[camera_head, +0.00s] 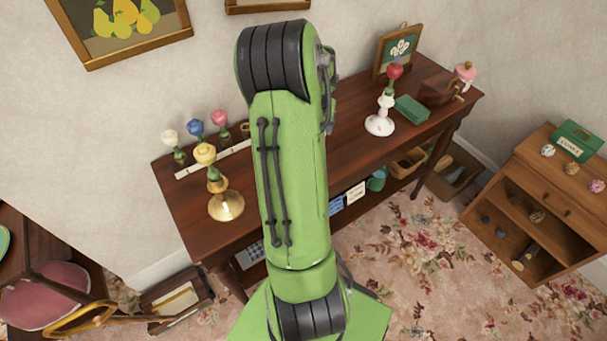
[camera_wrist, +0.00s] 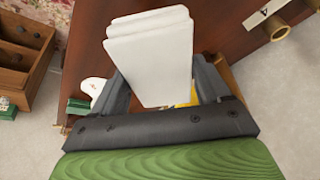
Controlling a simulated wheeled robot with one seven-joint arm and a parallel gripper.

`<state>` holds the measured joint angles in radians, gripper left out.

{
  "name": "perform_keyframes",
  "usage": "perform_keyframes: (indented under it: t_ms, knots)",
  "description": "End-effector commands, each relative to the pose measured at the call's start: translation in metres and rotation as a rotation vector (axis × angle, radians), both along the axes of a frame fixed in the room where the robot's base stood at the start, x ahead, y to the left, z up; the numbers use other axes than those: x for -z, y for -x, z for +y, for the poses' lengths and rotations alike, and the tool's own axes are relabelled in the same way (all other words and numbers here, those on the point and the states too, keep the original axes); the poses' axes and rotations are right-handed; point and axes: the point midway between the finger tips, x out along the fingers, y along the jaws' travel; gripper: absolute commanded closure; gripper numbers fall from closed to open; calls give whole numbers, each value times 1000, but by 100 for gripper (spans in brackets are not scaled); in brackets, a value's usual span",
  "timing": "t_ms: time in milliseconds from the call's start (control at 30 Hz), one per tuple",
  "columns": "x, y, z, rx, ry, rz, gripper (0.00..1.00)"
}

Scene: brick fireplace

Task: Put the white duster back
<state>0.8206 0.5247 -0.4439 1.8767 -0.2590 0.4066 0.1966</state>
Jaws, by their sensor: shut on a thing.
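The white duster (camera_wrist: 150,50) looks like a folded stack of white cloth in the wrist view. My gripper (camera_wrist: 160,80) is shut on it, with a dark finger on each side. The duster extends beyond the fingertips, over the dark wooden table (camera_wrist: 225,30). I cannot tell how high above the table it is. In the head view my green arm hides the gripper and the duster. The long table (camera_head: 345,120) stands there along the wall, partly behind the arm.
A cabinet (camera_head: 545,165) stands right.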

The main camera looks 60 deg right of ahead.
Motion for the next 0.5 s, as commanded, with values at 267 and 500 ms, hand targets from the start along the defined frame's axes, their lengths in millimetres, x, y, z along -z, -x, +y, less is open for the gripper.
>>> perform_keyframes:
  t_ms: [267,500]
  knots:
    - [48,19,0,48,-40,60,48]
    - [83,19,0,47,-38,56,48]
